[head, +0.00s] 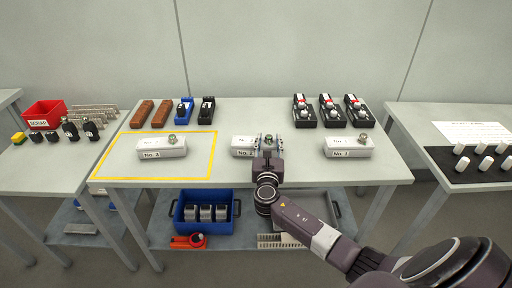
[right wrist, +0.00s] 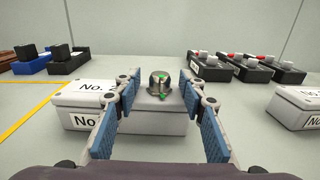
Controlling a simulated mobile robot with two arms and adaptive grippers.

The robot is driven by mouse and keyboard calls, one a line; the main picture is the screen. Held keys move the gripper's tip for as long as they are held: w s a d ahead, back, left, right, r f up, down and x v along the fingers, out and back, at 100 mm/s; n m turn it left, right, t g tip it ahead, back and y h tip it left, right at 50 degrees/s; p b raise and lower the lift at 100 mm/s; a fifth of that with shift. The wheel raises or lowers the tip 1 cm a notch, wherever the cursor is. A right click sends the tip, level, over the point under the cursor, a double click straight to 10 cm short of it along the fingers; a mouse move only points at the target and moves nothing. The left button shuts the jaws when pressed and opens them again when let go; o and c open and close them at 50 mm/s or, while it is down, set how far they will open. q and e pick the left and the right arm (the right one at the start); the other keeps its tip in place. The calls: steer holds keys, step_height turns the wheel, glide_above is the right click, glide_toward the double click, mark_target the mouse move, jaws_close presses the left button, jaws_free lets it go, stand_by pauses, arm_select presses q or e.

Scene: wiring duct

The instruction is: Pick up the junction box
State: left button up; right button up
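Three white junction boxes with number labels stand in a row on the middle table. The left box (head: 161,147) reads "No. 3" and the right box (head: 348,147) reads "No. 1". In the right wrist view, my right gripper (right wrist: 159,84) is open. Its blue-padded fingers appear on either side of the round metal fitting on top of the middle box (right wrist: 160,123). I cannot tell whether they touch the box. My left gripper is not in view.
A yellow outline (head: 104,161) surrounds the left box. Brown, blue and black parts stand at the back left, black devices (head: 331,112) at the back right. A blue crate (head: 180,222) is on the lower shelf. A red bin (head: 45,113) is on the left table.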

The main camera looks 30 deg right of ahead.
jaws_close()
